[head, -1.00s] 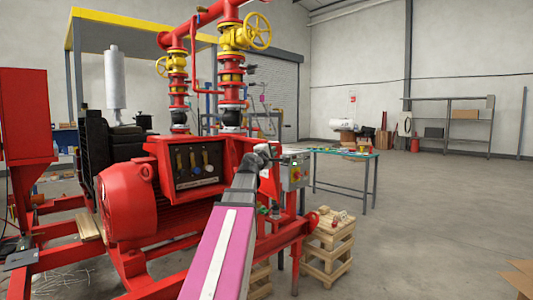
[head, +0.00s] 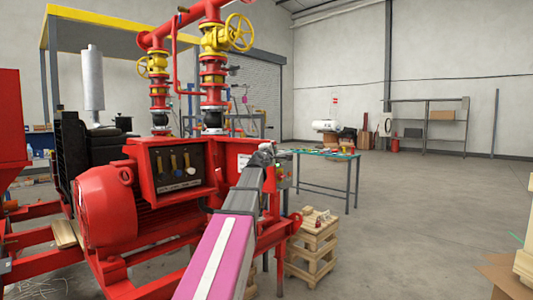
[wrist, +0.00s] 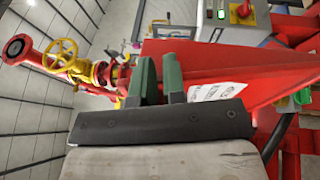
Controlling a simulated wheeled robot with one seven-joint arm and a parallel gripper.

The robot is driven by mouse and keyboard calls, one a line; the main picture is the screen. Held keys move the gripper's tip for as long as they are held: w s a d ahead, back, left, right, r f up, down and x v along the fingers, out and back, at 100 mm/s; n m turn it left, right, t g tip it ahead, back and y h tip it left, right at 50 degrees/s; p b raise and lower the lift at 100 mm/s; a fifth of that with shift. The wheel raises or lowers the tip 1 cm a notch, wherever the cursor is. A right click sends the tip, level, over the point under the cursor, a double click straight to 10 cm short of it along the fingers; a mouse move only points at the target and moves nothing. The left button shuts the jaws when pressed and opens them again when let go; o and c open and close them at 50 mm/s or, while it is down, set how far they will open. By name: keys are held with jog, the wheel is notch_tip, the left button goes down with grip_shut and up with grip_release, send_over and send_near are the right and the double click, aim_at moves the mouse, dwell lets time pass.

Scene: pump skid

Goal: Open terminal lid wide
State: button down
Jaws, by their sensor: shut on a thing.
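The red terminal box (head: 178,166) stands open in the head view, with a dark inside and several coloured cable ends in a row. A red panel with a white label, which looks like the terminal lid (head: 232,152), stands out at the box's right side. In the wrist view the red lid (wrist: 215,72) lies beside and behind my fingers, its label (wrist: 215,92) just right of them. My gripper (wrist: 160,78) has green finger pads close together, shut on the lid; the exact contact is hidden. In the head view my gripper (head: 266,151) is small and partly hidden by my arm.
A red motor (head: 105,205) is at the front left of the box. A green-topped table (head: 325,155) and wooden pallets (head: 313,245) stand to the right.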

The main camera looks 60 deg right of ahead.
jog(key=shift+w+d+f+n+t, duration=0.15)
jog(key=shift+w+d+t, duration=0.1)
jog(key=shift+w+d, duration=0.3)
jog(key=shift+w+d+r+n+t, duration=0.15)
jog(key=shift+w+d+t, duration=0.15)
jog(key=shift+d, duration=0.4)
jog(key=shift+s+a+f, duration=0.1)
jog(key=shift+a, duration=0.05)
jog(key=s+a+f, duration=0.3)
jog(key=s+a, duration=0.6)
jog(key=a, duration=0.1)
jog(key=w+a+f+n+g+h, duration=0.1)
jog(key=w+a+f+n+g, duration=0.3)
jog(key=w+f+n, duration=0.25)
jog(key=w+a+f+n+g, duration=0.4)
jog(key=w+f+n, duration=0.15)
jog(key=f, duration=0.25)
jog(key=w+x, duration=0.1)
jog(key=x, duration=1.2)
jog(key=shift+d+r, duration=0.25)
jog(key=shift+d, duration=0.15)
jog(key=shift+s, duration=0.1)
